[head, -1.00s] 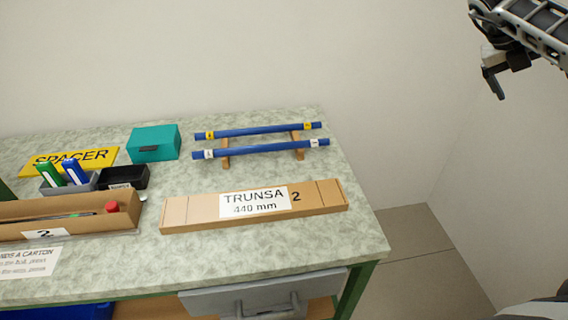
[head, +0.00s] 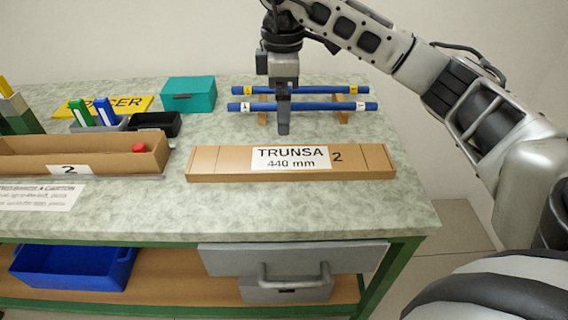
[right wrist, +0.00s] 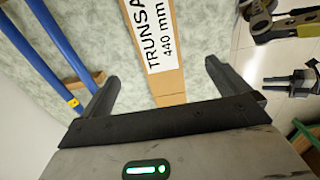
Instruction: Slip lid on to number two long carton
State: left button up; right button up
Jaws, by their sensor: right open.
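The cardboard lid (head: 222,163), marked TRUNSA 440 mm and 2, lies flat on the table in the head view. It also shows in the right wrist view (right wrist: 170,82), ahead of and between the fingers. The open long carton (head: 100,150) with a 2 label stands at the left, a red-capped thing (head: 139,148) inside near its right end. My right gripper (head: 283,130) points down just behind the lid, above the table. In the right wrist view its fingers (right wrist: 160,88) are apart and empty. My left gripper is not in view.
Two blue rods (head: 300,106) rest on wooden supports (head: 343,112) behind the lid. A teal box (head: 188,95), a black tray (head: 156,123), a grey holder with markers (head: 100,122) and a yellow SPACER sign (head: 130,104) stand at the back left. Table right of the lid is clear.

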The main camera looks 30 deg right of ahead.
send_over(285, 157)
jog(key=f, duration=0.9)
jog(key=shift+s+a, duration=0.2)
jog(key=shift+a, duration=0.1)
jog(key=shift+w+d+f, duration=0.1)
jog(key=shift+d+f, duration=0.05)
jog(key=shift+f, duration=1.2)
jog(key=shift+w+d+f, duration=0.1)
jog(key=shift+f, duration=1.2)
jog(key=c, duration=0.9)
